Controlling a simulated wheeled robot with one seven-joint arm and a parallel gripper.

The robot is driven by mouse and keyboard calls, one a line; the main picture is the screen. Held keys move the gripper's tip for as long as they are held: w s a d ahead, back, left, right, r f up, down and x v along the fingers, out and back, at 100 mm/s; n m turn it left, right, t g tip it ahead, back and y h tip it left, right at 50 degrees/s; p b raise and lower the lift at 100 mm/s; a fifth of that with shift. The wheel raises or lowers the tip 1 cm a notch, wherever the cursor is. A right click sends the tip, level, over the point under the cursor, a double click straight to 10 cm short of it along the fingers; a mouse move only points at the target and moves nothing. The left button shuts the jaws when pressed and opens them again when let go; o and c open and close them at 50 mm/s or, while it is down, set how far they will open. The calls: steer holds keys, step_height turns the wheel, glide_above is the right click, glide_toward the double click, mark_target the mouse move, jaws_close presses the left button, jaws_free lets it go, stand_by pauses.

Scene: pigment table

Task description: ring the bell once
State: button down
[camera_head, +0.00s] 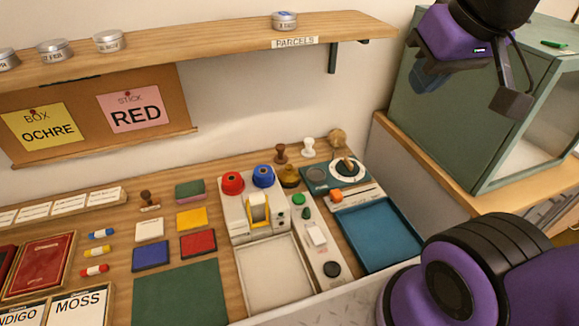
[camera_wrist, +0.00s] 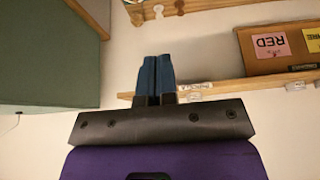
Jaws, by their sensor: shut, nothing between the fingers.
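The bell (camera_head: 289,177) looks like a small brass dome with a knob. It stands on the table toward the back, just right of the blue tape roll. My gripper (camera_head: 428,84) is high at the upper right of the head view, well above and to the right of the bell, near the green cabinet. In the wrist view its two blue fingers (camera_wrist: 155,78) are together with nothing between them. The bell is not visible in the wrist view.
A wooden shelf (camera_head: 190,45) runs along the wall above the table. The green cabinet (camera_head: 445,110) stands at right. Close around the bell are a red roll (camera_head: 232,182), a blue roll (camera_head: 263,176), stamps (camera_head: 308,146) and a dial device (camera_head: 347,169). A blue tray (camera_head: 379,237) lies in front.

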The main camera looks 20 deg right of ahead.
stand_by(0.8)
steer(key=w+d+f+n+t+h, duration=0.1)
steer(key=w+f+n, duration=0.1)
steer(key=w, duration=0.5)
steer(key=w+d+f+n+h, duration=0.1)
steer(key=w+n, duration=0.1)
steer(key=w, duration=0.5)
steer(key=n+y, duration=0.8)
steer(key=n, duration=0.5)
glide_above(289, 168)
step_height(289, 168, down, 29)
steer(key=shift+t, duration=0.3)
steer(key=shift+w, duration=0.1)
steer(key=shift+f, duration=4.4)
steer(key=shift+f, duration=0.1)
